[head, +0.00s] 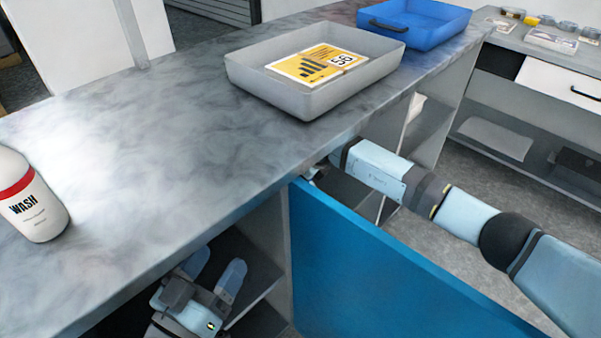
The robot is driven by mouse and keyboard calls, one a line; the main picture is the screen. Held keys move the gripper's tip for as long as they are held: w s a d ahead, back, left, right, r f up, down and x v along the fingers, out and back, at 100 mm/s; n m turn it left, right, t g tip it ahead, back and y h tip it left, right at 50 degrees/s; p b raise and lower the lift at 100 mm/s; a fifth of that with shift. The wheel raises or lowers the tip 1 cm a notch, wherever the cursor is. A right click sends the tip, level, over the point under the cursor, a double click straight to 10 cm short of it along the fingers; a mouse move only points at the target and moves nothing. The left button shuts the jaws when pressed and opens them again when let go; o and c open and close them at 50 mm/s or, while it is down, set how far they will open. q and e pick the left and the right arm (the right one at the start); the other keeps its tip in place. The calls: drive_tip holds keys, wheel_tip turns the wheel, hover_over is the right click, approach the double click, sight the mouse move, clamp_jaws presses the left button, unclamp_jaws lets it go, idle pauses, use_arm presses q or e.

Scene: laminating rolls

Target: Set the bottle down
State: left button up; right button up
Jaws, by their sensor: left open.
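A white bottle (40,217) with a red band and the word WASH stands upright on the grey marbled counter (150,150), partly cut off by the left edge of the view. My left gripper (214,268) is open and empty, below the counter's front edge, in front of the open cabinet. It is apart from the bottle, to its right and lower. My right gripper (315,172) is at the upper corner of the blue door, just under the counter edge. Its fingers are small and partly hidden, so I cannot tell whether they hold the door.
A grey tray (313,103) with a yellow-and-white printed pack (317,64) stands on the counter. A blue tray (428,33) is behind it. The blue door (370,270) stands open beside cabinet shelves (255,285). The counter between bottle and grey tray is clear.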

drive_tip(key=shift+d+r, duration=0.1)
drive_tip(key=shift+r, duration=0.25)
drive_tip(key=shift+s+d+r+p, duration=0.15)
drive_tip(key=shift+d+r+p, duration=0.05)
drive_tip(key=shift+r+p, duration=0.35)
use_arm(q)
wheel_tip(320, 180, down, 6)
drive_tip(key=a+g+y+p, duration=0.2)
drive_tip(key=g, duration=0.1)
drive_tip(key=shift+s+a+f+y, duration=0.2)
drive_tip(key=shift+s+a+y, duration=0.1)
use_arm(e)
drive_tip(key=s+d, duration=0.6)
drive_tip(key=d, duration=0.3)
drive_tip(key=shift+s+d+f, duration=0.3)
drive_tip(key=shift+s+d, duration=0.1)
